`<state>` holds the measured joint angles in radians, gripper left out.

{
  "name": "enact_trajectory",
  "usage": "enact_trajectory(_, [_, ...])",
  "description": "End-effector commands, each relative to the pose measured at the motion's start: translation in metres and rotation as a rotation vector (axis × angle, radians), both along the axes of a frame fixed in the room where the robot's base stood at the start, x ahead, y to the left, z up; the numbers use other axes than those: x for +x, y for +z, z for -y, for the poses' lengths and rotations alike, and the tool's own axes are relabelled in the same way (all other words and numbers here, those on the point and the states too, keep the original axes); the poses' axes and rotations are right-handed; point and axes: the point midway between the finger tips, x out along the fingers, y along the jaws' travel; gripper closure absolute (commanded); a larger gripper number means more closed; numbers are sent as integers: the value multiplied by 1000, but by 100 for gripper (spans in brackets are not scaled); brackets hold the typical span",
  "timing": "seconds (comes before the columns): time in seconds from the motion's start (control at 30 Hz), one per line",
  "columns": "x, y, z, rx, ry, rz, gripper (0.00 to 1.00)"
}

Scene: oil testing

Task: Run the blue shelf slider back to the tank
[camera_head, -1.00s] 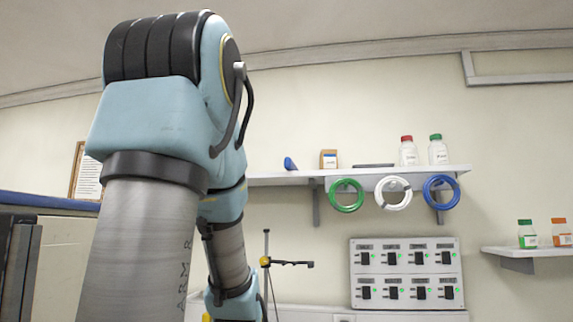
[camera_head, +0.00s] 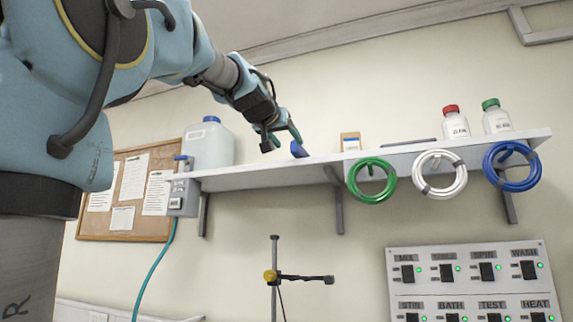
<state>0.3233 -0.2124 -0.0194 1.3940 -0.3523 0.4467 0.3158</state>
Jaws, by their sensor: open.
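The blue slider (camera_head: 299,150) is a small wedge-like piece on top of the white wall shelf (camera_head: 250,178), near its middle. The tank (camera_head: 208,147) is a translucent pale jug with a blue cap at the shelf's left end. My gripper (camera_head: 281,138) is open just above the shelf, close by the slider on its left side. The right finger overlaps the slider's upper edge in the picture. I cannot tell whether it touches. The slider is partly hidden by that finger.
A grey box (camera_head: 183,197) with a teal hose (camera_head: 155,268) hangs below the tank. A small carton (camera_head: 350,142) and two bottles stand right of the slider. Green, white and blue rings hang under the shelf. The shelf top between tank and gripper looks clear.

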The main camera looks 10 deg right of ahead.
Motion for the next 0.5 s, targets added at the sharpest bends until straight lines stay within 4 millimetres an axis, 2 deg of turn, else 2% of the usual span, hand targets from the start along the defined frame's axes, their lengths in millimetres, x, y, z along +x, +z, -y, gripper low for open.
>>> enact_trajectory(0.03, [-6,10,1,-7,-6,21,38])
enact_trajectory(0.17, [-3,19,4,-13,-10,35,38])
enact_trajectory(0.5, [50,20,32,-10,-9,29,38])
